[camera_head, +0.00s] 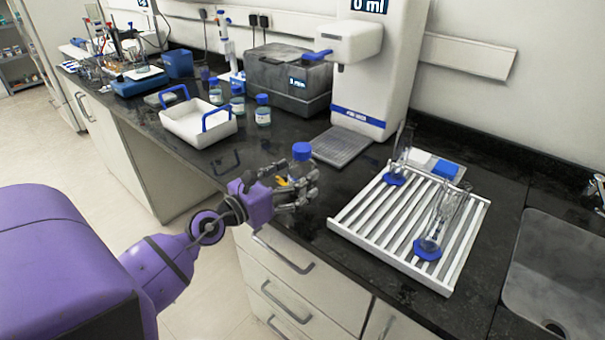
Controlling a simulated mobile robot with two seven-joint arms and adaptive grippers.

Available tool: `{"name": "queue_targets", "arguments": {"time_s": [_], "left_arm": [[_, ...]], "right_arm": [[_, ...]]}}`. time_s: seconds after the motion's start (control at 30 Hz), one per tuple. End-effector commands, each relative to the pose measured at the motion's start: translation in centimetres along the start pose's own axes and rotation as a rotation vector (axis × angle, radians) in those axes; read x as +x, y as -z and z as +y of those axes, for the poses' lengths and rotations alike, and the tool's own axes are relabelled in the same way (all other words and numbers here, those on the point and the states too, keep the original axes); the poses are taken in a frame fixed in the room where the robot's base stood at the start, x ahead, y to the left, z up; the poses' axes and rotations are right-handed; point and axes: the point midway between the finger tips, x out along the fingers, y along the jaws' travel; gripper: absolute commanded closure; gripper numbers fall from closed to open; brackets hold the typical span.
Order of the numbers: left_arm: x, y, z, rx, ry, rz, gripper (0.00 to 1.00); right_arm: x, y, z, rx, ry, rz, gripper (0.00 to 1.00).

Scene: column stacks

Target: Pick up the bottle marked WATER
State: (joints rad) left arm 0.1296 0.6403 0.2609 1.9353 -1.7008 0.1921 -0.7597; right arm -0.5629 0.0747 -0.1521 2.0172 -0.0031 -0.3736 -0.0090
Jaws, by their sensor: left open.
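A bottle with a blue cap (302,151) stands on the dark counter near its front edge. Its body is mostly hidden by my left gripper (301,184), which is open right at it. I cannot tell whether the fingers touch the bottle. Three similar blue-capped bottles stand farther back: one bottle (215,93), another bottle (237,104) and a third bottle (263,113). Their labels are too small to read, so I cannot tell which is marked WATER. My right gripper is not in view.
A white tray with blue handles (197,130) stands left of the bottles. A white slatted rack (345,222) with glassware on blue bases lies right of my gripper. A white dispenser (385,85) and a grey box (280,75) stand behind. A sink (560,270) is at far right.

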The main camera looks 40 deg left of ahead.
Motion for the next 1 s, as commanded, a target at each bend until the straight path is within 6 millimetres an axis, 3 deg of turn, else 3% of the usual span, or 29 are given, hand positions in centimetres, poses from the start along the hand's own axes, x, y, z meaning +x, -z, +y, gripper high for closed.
{"name": "queue_targets", "arguments": {"time_s": [0.2,0.47,0.87,1.0], "left_arm": [[2.6,-0.1,0.1,-0.001,0.000,-0.002,0.25],[2.7,0.1,0.1,-0.001,0.000,0.001,0.26],[2.7,0.1,0.1,-0.001,0.000,0.000,0.78],[2.7,0.0,0.1,-0.001,-0.001,-0.001,0.80]], "right_arm": [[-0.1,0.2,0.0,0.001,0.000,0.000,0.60],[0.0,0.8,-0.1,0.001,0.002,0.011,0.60],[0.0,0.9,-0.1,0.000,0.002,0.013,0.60],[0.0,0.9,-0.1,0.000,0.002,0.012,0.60]]}}
